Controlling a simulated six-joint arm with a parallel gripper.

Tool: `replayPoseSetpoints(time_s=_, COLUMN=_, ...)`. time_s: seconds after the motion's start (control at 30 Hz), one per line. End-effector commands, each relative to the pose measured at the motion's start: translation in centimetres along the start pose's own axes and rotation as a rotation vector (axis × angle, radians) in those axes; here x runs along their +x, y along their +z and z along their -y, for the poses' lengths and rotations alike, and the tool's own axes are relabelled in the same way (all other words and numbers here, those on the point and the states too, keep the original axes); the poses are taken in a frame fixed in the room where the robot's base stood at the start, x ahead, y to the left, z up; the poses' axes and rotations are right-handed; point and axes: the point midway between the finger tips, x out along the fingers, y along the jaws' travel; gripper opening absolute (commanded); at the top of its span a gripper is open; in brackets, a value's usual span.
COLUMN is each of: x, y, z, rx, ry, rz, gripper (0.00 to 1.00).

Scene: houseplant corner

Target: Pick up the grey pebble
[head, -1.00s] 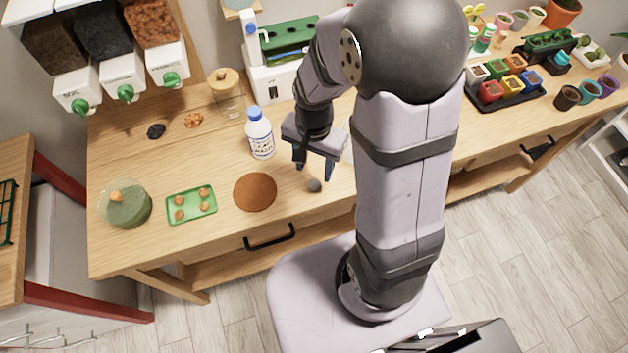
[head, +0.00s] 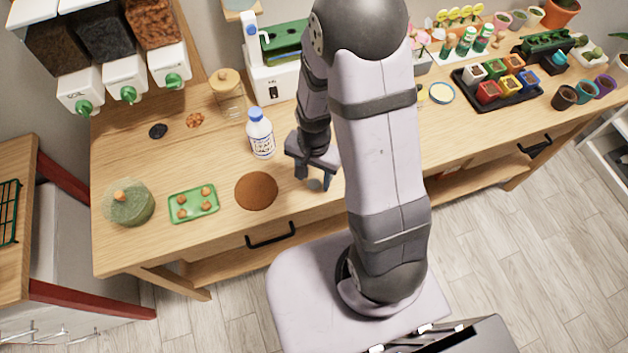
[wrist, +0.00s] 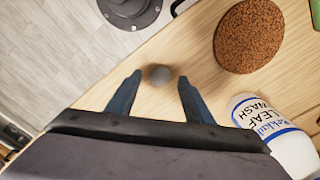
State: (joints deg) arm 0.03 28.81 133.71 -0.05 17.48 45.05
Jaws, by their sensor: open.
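The grey pebble (wrist: 159,75) is a small round stone on the wooden table near its front edge. In the wrist view it lies just beyond my fingertips, between their lines. In the head view the pebble (head: 314,184) shows between the fingers, partly hidden by them. My gripper (wrist: 157,82) is open and empty, with a dark blue finger on each side. In the head view my gripper (head: 315,182) points down over the pebble. I cannot tell its exact height above the table.
A brown cork disc (head: 256,190) lies left of the pebble. A white leaf wash bottle (head: 260,134) with a blue cap stands close behind it. A green tray (head: 193,204) with several brown balls is farther left. The table's front edge (wrist: 126,60) is close to the pebble.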

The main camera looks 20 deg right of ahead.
Motion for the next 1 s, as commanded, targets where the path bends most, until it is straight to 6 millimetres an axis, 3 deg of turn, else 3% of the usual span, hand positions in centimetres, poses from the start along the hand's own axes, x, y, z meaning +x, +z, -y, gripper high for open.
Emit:
replayPoseSetpoints(time_s=0.4, x=0.84, y=0.02, z=0.00, rx=0.000, ry=0.000, rz=-0.001, gripper=0.47)
replayPoseSetpoints(time_s=0.6, x=0.83, y=0.03, z=-0.01, rx=0.000, ry=0.000, rz=0.000, gripper=0.05)
replayPoseSetpoints(time_s=1.0, x=0.73, y=0.01, z=0.00, rx=0.000, ry=0.000, rz=-0.001, gripper=0.04)
